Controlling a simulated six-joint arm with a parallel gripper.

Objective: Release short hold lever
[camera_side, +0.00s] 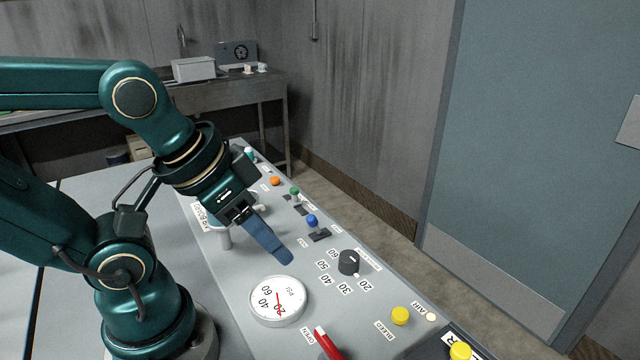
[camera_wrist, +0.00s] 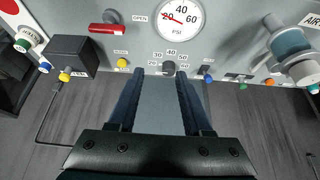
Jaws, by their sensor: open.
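Two small levers stand in slotted plates on the grey panel: a blue-knobbed lever (camera_side: 312,220) and a green-knobbed lever (camera_side: 295,192). They also show in the wrist view as the blue knob (camera_wrist: 207,70) and the green knob (camera_wrist: 242,87). Their labels are too small to read, so I cannot tell which is the short hold lever. My gripper (camera_side: 283,258) hangs over the panel, its blue fingers left of the blue lever. In the wrist view the fingers are apart with nothing held, and the black dial (camera_wrist: 168,67) shows between their tips.
A pressure gauge (camera_side: 278,301), a red handle (camera_side: 327,343), yellow buttons (camera_side: 400,316) and an orange button (camera_side: 275,181) are on the panel. A pale cylindrical fitting (camera_side: 225,238) stands beside my gripper. A bench (camera_side: 265,85) is at the back; a blue-grey door (camera_side: 540,130) is right.

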